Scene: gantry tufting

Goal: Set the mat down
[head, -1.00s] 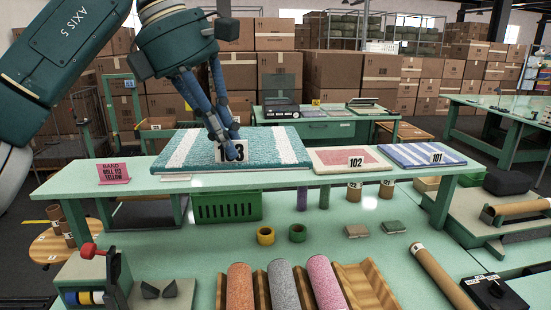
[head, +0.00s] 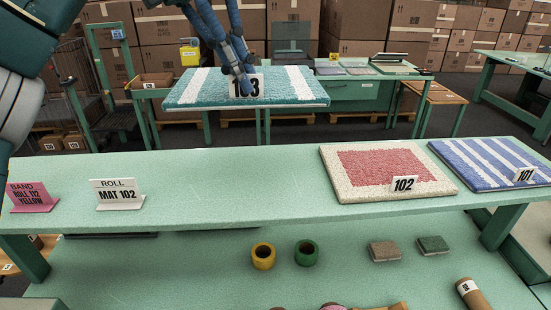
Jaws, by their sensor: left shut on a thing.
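The teal mat with white stripes (head: 205,88) hangs in the air above and behind the green shelf (head: 240,185). My left gripper (head: 246,92) is shut on this mat near its front middle, by the 103 tag (head: 247,84), which the fingers partly cover. The mat is roughly level. A white card reading "ROLL MAT 102" (head: 118,194) stands on the shelf's left part. My right gripper is not in view.
A red and cream mat (head: 380,165) tagged 102 and a blue striped mat (head: 490,160) tagged 101 lie on the shelf's right. A pink card (head: 32,197) stands far left. The shelf's middle is clear. A green table (head: 350,95) stands behind.

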